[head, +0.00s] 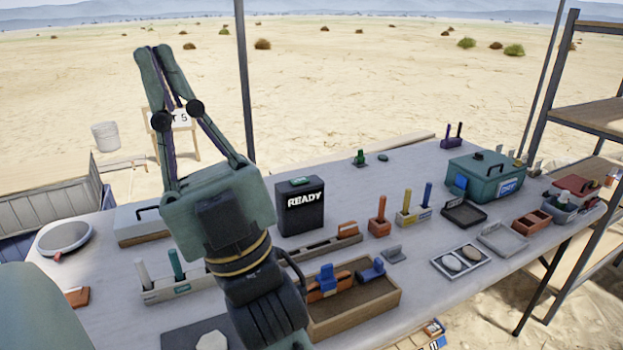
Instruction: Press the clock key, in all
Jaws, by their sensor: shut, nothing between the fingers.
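A black box (298,212) with the white word READY on its front stands upright on the table, and a small green key (300,181) sits on its top. I cannot tell for sure that this is the clock key. My gripper (153,49) is raised at the left of the picture, its fingers pointing up and away from me. Its fingertips are together with nothing between them. It is left of the black box and apart from it. My gripper partly hides a white sign (183,121) on a wooden stand, on which a 5 shows.
A brown tray (385,303) with blue and orange pieces lies in front of the box. A rack (185,291) with upright sticks stands at left. A green case (487,176) and small trays fill the right. A dark pole (243,80) rises behind the table.

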